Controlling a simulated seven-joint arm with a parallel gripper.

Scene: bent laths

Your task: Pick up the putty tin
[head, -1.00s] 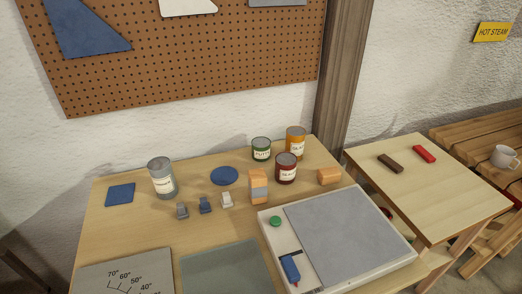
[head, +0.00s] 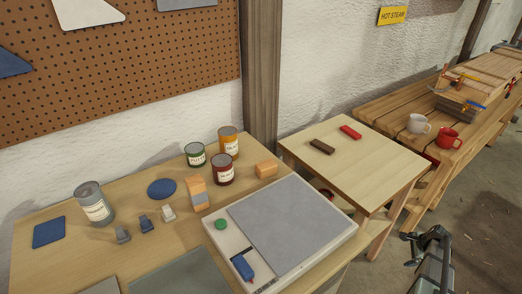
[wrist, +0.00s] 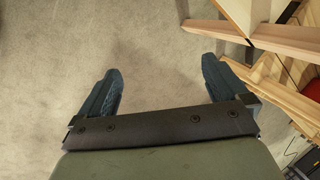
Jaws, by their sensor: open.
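The putty tin (head: 195,155) is a small green can with a grey lid and a white label. It stands upright at the back of the workbench in the head view. A dark red tin (head: 223,170) and an orange tin (head: 229,141) stand close to its right. My gripper (wrist: 158,85) shows in the wrist view with its two dark fingers wide apart and nothing between them. It is over bare floor, away from the putty tin, which is not in the wrist view.
A blue disc (head: 161,188), a wood block stack (head: 197,192) and a grey tin (head: 94,204) stand nearby on the workbench. A white-framed grey panel (head: 285,222) fills its right front. A dark jointed metal thing (head: 430,255) is at the lower right. A side table (head: 355,165) adjoins.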

